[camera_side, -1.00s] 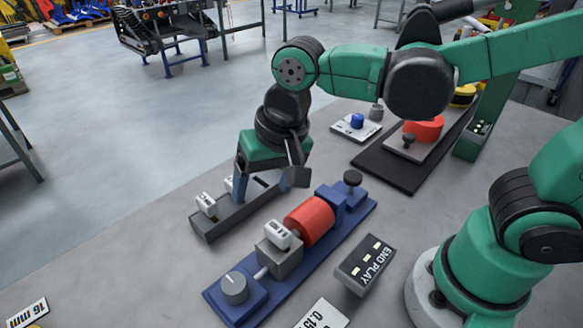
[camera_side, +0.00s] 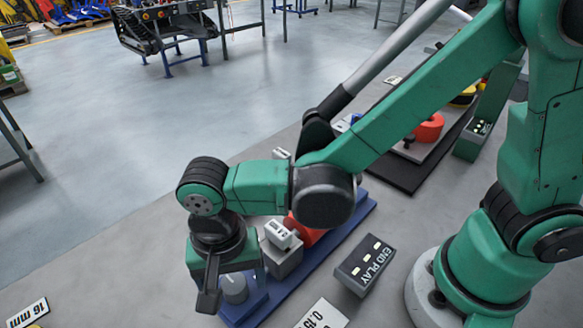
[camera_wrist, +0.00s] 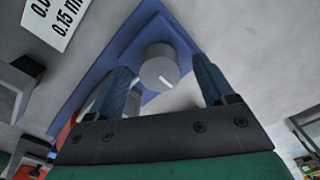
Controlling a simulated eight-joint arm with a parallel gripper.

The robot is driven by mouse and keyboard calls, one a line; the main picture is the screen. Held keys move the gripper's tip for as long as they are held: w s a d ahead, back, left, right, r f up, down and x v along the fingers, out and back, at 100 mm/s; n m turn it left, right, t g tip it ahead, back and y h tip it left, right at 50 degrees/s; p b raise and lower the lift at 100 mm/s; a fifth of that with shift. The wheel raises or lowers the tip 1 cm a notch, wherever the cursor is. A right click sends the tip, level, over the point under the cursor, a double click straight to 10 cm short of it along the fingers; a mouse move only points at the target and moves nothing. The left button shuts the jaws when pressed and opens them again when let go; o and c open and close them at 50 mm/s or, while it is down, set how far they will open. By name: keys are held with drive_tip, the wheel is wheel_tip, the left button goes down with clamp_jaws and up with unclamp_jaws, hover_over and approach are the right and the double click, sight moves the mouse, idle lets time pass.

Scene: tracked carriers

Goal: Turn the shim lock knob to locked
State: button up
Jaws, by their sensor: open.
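The shim lock knob (camera_side: 236,287) is a round grey dial on the near left end of a long blue fixture (camera_side: 345,232). In the wrist view the knob (camera_wrist: 157,70) shows a short white mark near its rim, pointing to the lower right. My gripper (camera_wrist: 161,66) is open, with one finger on each side of the knob and visible space between. In the side view my gripper (camera_side: 228,282) is over the knob, pointing down and partly hiding it. Whether the fingertips are level with the knob I cannot tell.
A grey block with a white clip (camera_side: 279,235) and a red cylinder (camera_side: 305,236) sit farther along the fixture, partly behind my arm. A dark END PLAY box (camera_side: 364,266) stands to the right. A label plate (camera_side: 322,315) lies in front.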

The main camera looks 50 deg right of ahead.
drive_tip(key=shift+f, duration=0.1)
clamp_jaws()
drive_tip(key=shift+n, duration=0.3)
drive_tip(key=n, duration=0.3)
drive_tip(key=shift+n, duration=0.4)
drive_tip(key=n, duration=0.4)
drive_tip(key=shift+n, duration=0.3)
drive_tip(key=n, duration=0.4)
drive_tip(key=shift+a, duration=0.1)
drive_tip(key=shift+n, duration=2.5)
